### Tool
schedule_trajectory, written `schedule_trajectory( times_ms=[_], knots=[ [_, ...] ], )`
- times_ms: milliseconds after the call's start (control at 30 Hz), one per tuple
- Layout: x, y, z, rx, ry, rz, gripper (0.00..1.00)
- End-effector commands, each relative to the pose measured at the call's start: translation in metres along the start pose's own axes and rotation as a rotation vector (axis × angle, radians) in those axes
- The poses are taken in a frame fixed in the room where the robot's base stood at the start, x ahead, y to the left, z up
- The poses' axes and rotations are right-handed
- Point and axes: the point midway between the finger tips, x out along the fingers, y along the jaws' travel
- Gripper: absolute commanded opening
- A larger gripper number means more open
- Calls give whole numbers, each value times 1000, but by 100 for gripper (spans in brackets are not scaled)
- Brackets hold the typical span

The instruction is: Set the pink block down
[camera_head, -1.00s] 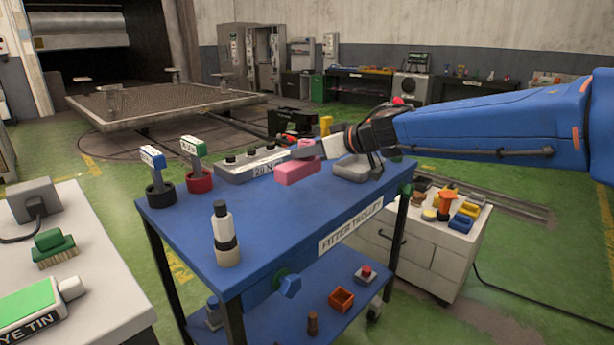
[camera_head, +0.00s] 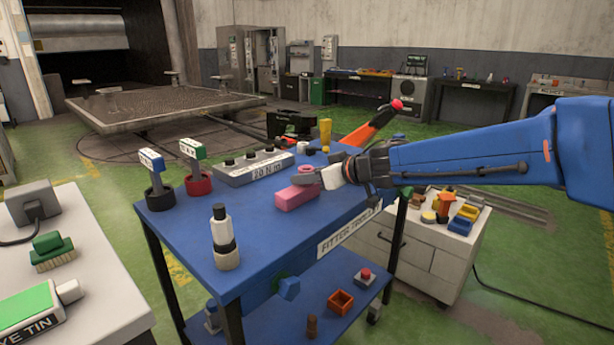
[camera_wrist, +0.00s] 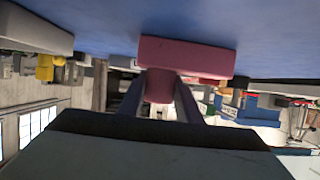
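The pink block (camera_head: 296,198) is at the middle of the blue trolley top (camera_head: 262,235). In the wrist view the pink block (camera_wrist: 187,56) has a narrower pink stem between my two fingers. My gripper (camera_head: 304,181) is shut on this stem, and the fingers also show in the wrist view (camera_wrist: 160,88). The block lies level, at or just above the blue surface. I cannot tell whether its underside touches the trolley.
A grey box with black knobs (camera_head: 255,167) stands behind the block. A black-and-white bottle (camera_head: 224,240) stands at the front. An orange-handled lever (camera_head: 372,128) rises behind my arm. The trolley's front middle is clear.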

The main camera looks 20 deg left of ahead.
Motion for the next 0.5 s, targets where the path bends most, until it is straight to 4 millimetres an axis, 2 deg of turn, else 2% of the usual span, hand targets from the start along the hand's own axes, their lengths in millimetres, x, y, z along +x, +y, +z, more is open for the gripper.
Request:
schedule_trajectory(
  times_ms=[33,67,100,367,500],
  knots=[
    [0,0,0,0,0,0,40],
    [0,0,0,0,-1,0,48],
    [0,0,0,0,-1,0,50],
    [-1,0,-1,0,-1,0,50],
    [-12,0,-3,0,0,2,50]
  ],
)
